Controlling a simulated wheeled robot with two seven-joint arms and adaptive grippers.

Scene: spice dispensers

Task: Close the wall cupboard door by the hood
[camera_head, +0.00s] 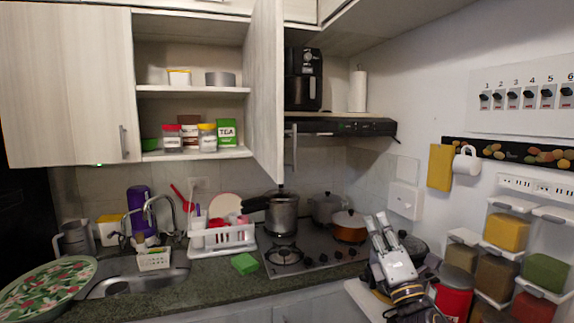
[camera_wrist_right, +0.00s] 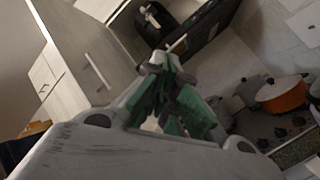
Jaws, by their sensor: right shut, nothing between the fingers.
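The wall cupboard door (camera_head: 265,85) by the hood (camera_head: 340,127) stands open, swung out toward me, with a metal bar handle (camera_head: 295,146) low near its free edge. The open cupboard (camera_head: 190,60) behind it shows shelves with jars and boxes. In the right wrist view, the pale door (camera_wrist_right: 105,42) shows with its handle (camera_wrist_right: 97,72), left of the dark hood (camera_wrist_right: 195,38). My right gripper (camera_head: 380,219) is shut and empty, low and to the right of the door, apart from it. Its green-padded fingers also show in the wrist view (camera_wrist_right: 168,85). My left gripper is not in view.
Pots and an orange pan (camera_head: 348,227) stand on the stove (camera_head: 290,258) below the hood. A dish rack (camera_head: 222,240) stands left of it. Spice dispensers (camera_head: 505,232) and a red canister (camera_head: 453,292) are close right of my right arm. The air before the hood is clear.

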